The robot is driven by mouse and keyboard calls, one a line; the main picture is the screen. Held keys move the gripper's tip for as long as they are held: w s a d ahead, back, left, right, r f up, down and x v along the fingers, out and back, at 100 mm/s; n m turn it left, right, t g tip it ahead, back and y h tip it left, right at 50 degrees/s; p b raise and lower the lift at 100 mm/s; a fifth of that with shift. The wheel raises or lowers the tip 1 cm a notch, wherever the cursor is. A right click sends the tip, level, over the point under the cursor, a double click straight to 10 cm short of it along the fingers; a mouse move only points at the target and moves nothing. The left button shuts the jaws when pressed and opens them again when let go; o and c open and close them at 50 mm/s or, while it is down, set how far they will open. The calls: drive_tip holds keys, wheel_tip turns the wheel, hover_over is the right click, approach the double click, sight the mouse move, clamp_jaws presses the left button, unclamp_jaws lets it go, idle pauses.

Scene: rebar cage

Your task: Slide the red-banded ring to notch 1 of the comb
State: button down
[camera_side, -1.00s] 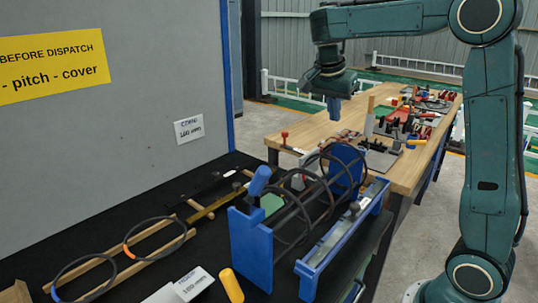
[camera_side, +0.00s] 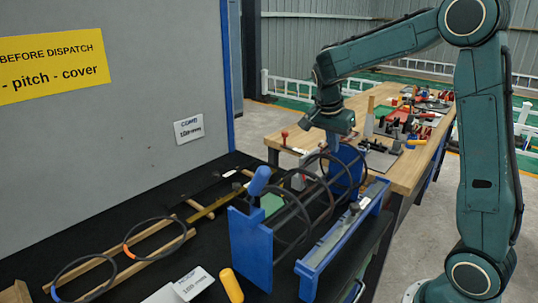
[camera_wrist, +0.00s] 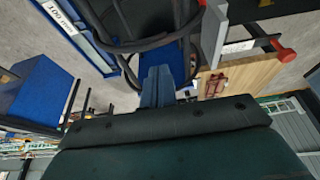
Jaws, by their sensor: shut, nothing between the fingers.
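My gripper (camera_side: 334,143) is shut and empty, pointing down just above the far end plate (camera_side: 346,168) of the blue cage stand. In the wrist view its fingers (camera_wrist: 157,75) are together, close to dark rings (camera_wrist: 125,45) and the blue plate. Several dark rings (camera_side: 291,220) stand upright around the cage bars. I cannot make out a red band on any of them. A blue rail (camera_side: 318,266) with a grey strip runs beside the cage and may be the comb; its notches are too small to tell. The wrist view shows a "100 mm" label (camera_wrist: 60,16) on it.
An orange-banded ring (camera_side: 155,238) and a blue-banded ring (camera_side: 85,278) lie on a wooden rack at the left. A wooden bench (camera_side: 405,172) with cluttered tools stands behind.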

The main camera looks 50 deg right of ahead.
drive_tip(key=shift+a+f, duration=0.2)
drive_tip(key=shift+a, duration=0.8)
drive_tip(key=shift+a, duration=0.55)
drive_tip(key=shift+f, duration=0.1)
drive_tip(key=shift+d, duration=0.2)
wheel_tip(320, 180, up, 10)
idle(0.5)
